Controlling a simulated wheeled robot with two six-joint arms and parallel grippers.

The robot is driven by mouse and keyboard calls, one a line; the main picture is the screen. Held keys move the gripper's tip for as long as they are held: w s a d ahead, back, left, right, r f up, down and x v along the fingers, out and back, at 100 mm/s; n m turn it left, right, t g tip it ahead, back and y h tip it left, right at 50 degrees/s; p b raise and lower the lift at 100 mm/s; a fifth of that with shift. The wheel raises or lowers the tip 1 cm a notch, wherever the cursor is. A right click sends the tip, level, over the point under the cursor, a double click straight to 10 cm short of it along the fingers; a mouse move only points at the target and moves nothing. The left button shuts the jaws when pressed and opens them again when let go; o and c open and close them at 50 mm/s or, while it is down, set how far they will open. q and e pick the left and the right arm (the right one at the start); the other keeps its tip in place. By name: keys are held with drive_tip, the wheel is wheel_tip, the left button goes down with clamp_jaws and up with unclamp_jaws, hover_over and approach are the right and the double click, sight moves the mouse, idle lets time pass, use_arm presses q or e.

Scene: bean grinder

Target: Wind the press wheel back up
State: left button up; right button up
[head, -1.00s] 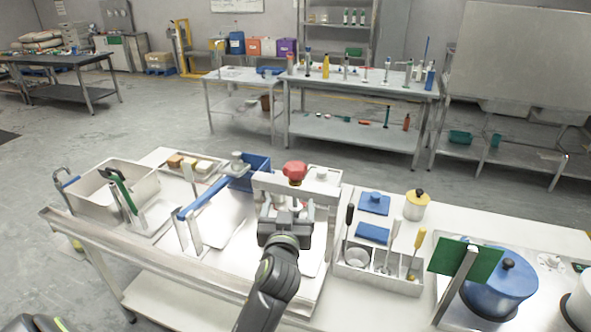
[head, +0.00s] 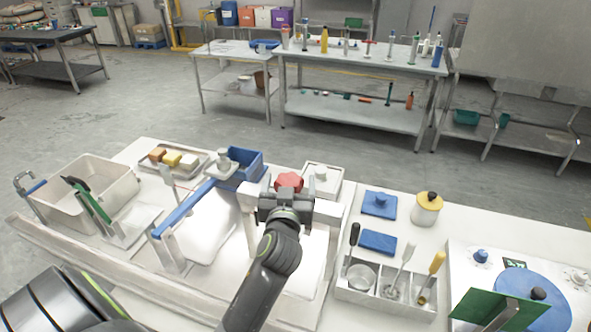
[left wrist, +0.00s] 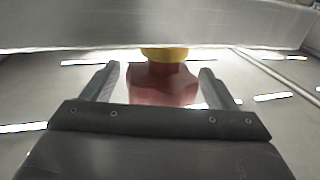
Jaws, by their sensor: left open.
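The red press wheel (head: 289,181) sits on top of the white press frame (head: 327,212) on the bench. My left gripper (head: 286,194) is at the near side of the wheel, covering the middle of the press. In the left wrist view, its two fingers (left wrist: 159,68) are spread apart and the lobed red wheel (left wrist: 160,88) lies in the gap between them. A yellow part (left wrist: 167,54) shows just above the wheel. I cannot tell whether either finger touches the wheel. My right gripper is not in view.
A blue-handled lever (head: 183,208) stands left of the press. A utensil box (head: 385,301) with upright tools stands to its right, near blue lids (head: 379,203) and a yellow-topped jar (head: 427,212). A basin (head: 63,200) is at the far left.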

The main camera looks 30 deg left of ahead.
use_arm(q)
drive_tip(key=shift+w+a, duration=0.15)
drive_tip(key=shift+w, duration=0.1)
drive_tip(key=shift+s+d+r, duration=0.2)
drive_tip(key=shift+s+d, duration=0.05)
drive_tip(key=shift+s, duration=0.15)
drive_tip(key=shift+c, duration=2.8)
drive_tip(key=c, duration=0.4)
drive_tip(key=shift+f+n+g+y+b, duration=0.2)
drive_tip(key=shift+n+g+y+b, duration=0.15)
drive_tip(key=shift+y+b, duration=0.35)
drive_tip(key=shift+c, duration=0.2)
drive_tip(key=n+g+y+b, duration=0.6)
drive_tip(key=g+b, duration=0.1)
drive_tip(key=b, duration=0.3)
drive_tip(key=shift+w+n+g+y, duration=0.15)
drive_tip(key=shift+n+g+y, duration=0.1)
drive_tip(key=shift+n+y, duration=0.1)
drive_tip(key=shift+r+n+g+y+b, duration=0.15)
drive_tip(key=shift+n+g+y+b, duration=0.3)
drive_tip(key=shift+n+g+b, duration=0.95)
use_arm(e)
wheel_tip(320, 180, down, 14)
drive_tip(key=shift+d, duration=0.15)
use_arm(q)
drive_tip(key=shift+m+g, duration=0.3)
drive_tip(key=shift+g, duration=0.1)
